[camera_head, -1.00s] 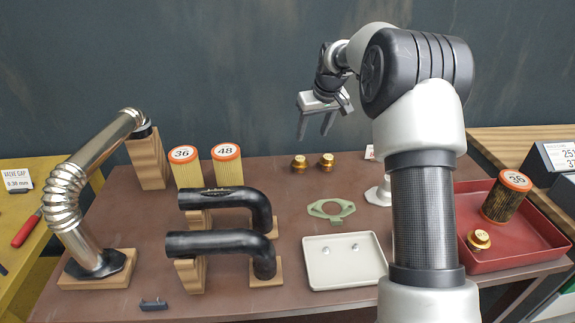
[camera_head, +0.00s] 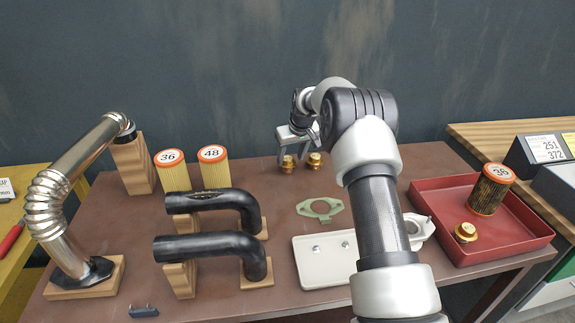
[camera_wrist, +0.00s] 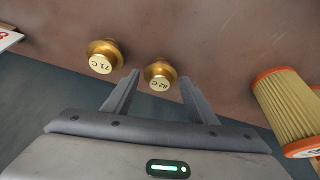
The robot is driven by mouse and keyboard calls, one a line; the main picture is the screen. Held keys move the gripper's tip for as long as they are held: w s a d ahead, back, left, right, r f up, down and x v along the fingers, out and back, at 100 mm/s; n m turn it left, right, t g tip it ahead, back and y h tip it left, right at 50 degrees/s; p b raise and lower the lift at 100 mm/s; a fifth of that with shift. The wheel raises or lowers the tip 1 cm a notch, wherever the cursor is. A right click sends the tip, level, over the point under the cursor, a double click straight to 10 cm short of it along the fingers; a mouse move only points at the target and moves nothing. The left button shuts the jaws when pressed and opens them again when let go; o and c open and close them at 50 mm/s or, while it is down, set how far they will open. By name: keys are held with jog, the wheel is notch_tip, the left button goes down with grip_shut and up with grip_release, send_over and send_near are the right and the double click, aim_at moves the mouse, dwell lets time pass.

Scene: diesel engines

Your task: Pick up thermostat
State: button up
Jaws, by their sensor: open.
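Two brass thermostats stand near the table's back edge. The one marked 82 C (camera_wrist: 160,74) is the left one (camera_head: 288,164) in the head view. The one marked 71 C (camera_wrist: 103,56) is the right one (camera_head: 314,161). A third brass piece (camera_head: 466,232), which looks like a thermostat, is in the red tray. My gripper (camera_head: 297,152) is open and empty, above the back of the table. In the wrist view its fingertips (camera_wrist: 160,77) lie either side of the 82 C thermostat. I cannot tell whether they touch it.
Orange-rimmed filters (camera_head: 215,170) stand left of the thermostats. Black pipes (camera_head: 210,245) on wooden blocks are in front. A green gasket (camera_head: 320,208) and a pale tray (camera_head: 310,268) lie nearer. The red tray (camera_head: 525,240), with a used filter (camera_head: 489,190), is at right.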

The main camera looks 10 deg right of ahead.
aim_at(289, 161)
jog(key=x, duration=0.4)
jog(key=c, duration=0.7)
